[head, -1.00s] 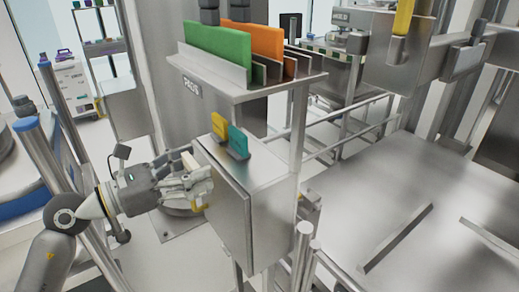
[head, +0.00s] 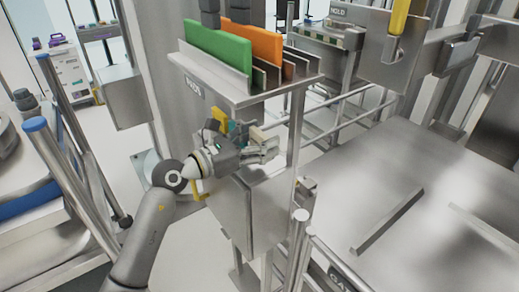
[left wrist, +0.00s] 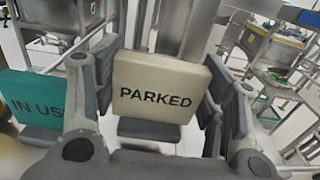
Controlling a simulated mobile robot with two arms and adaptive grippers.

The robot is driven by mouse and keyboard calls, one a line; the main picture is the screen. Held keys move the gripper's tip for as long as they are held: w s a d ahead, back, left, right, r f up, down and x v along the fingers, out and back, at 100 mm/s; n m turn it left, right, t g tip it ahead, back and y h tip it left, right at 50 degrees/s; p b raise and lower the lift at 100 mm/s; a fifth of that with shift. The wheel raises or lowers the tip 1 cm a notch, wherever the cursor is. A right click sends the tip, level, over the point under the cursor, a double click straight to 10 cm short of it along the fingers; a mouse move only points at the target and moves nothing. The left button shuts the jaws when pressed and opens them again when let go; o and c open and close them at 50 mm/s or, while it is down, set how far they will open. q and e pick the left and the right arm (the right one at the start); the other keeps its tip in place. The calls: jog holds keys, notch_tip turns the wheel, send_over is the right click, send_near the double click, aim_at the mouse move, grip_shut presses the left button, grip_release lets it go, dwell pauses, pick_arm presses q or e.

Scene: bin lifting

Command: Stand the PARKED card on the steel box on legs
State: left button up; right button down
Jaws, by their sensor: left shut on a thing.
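The beige PARKED card (left wrist: 157,88) is upright between the fingers of my left gripper (left wrist: 155,100) in the left wrist view. In the head view my left gripper (head: 264,152) is over the top of the steel box on legs (head: 232,215), shut on the card, of which a small beige part (head: 257,134) shows. I cannot tell whether the card's foot touches the box top. A teal card (left wrist: 38,100), lettered "IN US" as far as it shows, stands left of the gripper. My right gripper is not in view.
A yellow card (head: 219,116) stands on the box, partly behind my gripper. Above is a steel rack (head: 262,94) with green (head: 218,46) and orange (head: 256,40) boards. A post (head: 294,135) rises close to the right of the gripper.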

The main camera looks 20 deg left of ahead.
pick_arm(q)
notch_tip(320, 180, down, 3)
jog(key=b, duration=0.2)
jog(key=shift+f+b, duration=0.15)
jog(key=shift+b, duration=0.25)
jog(key=shift+s, duration=0.1)
jog(key=o, duration=0.7)
jog(key=shift+o, duration=0.3)
jog(key=shift+f, duration=0.1)
